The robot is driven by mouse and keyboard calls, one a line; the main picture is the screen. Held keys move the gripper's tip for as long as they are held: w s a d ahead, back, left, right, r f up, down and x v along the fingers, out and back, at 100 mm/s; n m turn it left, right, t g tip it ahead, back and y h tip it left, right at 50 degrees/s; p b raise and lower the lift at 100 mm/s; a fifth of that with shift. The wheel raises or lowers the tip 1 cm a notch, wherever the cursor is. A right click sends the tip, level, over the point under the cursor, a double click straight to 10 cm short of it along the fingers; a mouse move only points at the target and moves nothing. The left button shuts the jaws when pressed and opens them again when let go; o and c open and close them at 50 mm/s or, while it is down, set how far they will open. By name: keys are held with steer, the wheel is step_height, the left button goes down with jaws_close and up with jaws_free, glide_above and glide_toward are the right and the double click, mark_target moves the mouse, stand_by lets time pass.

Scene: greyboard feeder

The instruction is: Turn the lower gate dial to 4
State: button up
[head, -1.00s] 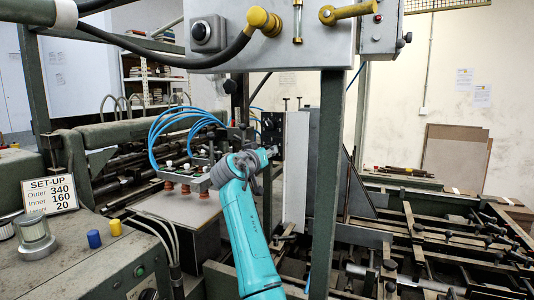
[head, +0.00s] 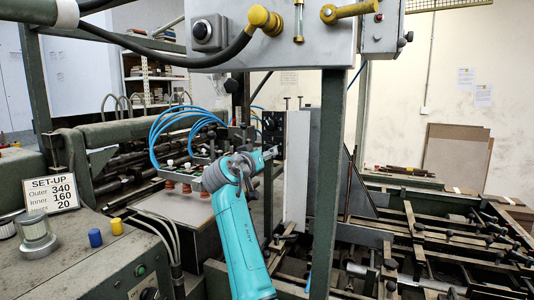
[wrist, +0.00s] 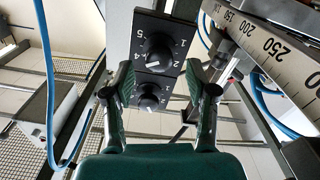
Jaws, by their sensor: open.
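Two black dials with white numbers sit on a grey panel in the wrist view. One knob (wrist: 159,49) is higher in the picture, the other knob (wrist: 150,98) lower and between my fingers' bases. I cannot tell from this tilted view which is the lower gate dial, nor read either setting surely. My gripper (wrist: 160,68) is open, its green-and-black fingers on either side of the dials, holding nothing. In the head view my gripper (head: 270,154) is small, close to the dark dial plate (head: 272,125); contact cannot be made out.
A grey post (head: 327,180) stands just right of my arm. Blue hoses (head: 165,130) and suction cups (head: 183,188) lie to the left. A control box (head: 210,32) hangs above. In the wrist view a numbered scale (wrist: 272,50) runs along the right.

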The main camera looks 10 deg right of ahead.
steer(key=v, duration=0.8)
steer(key=shift+s+a, duration=0.2)
steer(key=shift+s, duration=0.1)
